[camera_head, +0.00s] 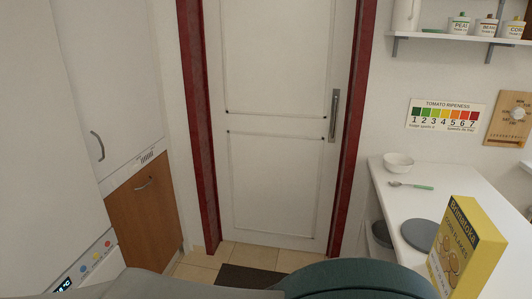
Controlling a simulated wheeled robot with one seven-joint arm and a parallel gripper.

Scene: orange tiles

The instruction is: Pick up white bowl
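A small white bowl (398,163) stands upright at the far end of the white counter (455,196) on the right. It looks empty, though its inside is only partly visible. A spoon with a green handle (411,186) lies on the counter just in front of the bowl. My gripper is not in view, so its state is hidden.
A grey round plate (425,235) and a yellow corn flakes box (465,248) are on the nearer counter. A dark green rounded shape (355,280) fills the bottom middle. A closed white door (275,110) stands ahead, with cabinets (145,205) left. A shelf (455,37) hangs above the counter.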

